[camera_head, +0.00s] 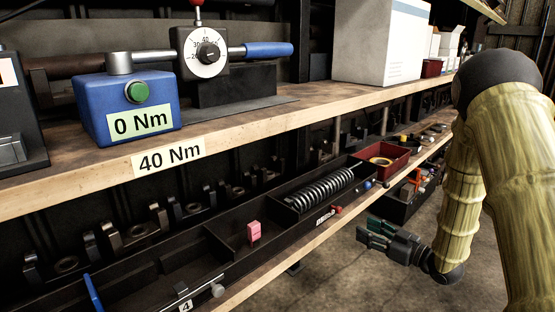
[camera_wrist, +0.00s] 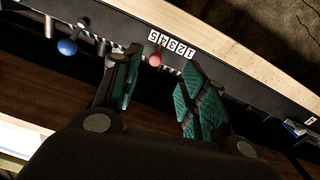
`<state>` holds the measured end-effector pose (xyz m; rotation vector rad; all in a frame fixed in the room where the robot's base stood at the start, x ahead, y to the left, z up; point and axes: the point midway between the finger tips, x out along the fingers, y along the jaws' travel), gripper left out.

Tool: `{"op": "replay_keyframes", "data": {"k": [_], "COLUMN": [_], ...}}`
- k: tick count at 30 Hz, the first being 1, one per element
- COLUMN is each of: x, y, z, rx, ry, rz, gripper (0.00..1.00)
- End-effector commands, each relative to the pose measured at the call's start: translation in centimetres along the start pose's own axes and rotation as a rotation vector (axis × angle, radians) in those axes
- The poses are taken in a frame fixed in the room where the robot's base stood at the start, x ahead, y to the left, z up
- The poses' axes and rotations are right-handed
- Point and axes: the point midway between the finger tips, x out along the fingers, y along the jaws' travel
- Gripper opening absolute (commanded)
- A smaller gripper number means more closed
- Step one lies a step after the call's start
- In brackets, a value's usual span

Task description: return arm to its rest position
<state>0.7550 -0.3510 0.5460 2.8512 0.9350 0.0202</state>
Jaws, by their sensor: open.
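My gripper (camera_head: 390,239) hangs at the lower right in the head view, out over the floor in front of the lower shelf. Its two green-padded fingers (camera_wrist: 158,95) stand apart in the wrist view, with nothing between them. My arm comes down from the upper right in a yellowish ribbed sleeve. The gripper is apart from the shelf and its objects in the head view. In the wrist view it faces the shelf edge with a blue ball knob (camera_wrist: 67,47) and a red knob (camera_wrist: 155,59).
The upper shelf (camera_head: 240,133) holds a blue box (camera_head: 127,107) marked 0 Nm and a dial device (camera_head: 203,52). Below are a coil spring (camera_head: 320,189), a red bin (camera_head: 381,160), a pink block (camera_head: 254,231) and black trays. The floor (camera_head: 340,280) is clear.

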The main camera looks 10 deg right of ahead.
Motion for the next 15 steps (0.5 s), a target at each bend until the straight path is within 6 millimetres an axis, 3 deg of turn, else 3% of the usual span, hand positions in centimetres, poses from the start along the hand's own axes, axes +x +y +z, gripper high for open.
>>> {"op": "replay_keyframes", "data": {"k": [8,15], "x": [-0.7,-5.4], "y": [-7.0,-15.5], "z": [12.3,22.2], "rx": [0.163,0.314], "ry": [-0.314,-0.642], "rz": [0.154,0.268], "gripper": [0.43,0.43]}}
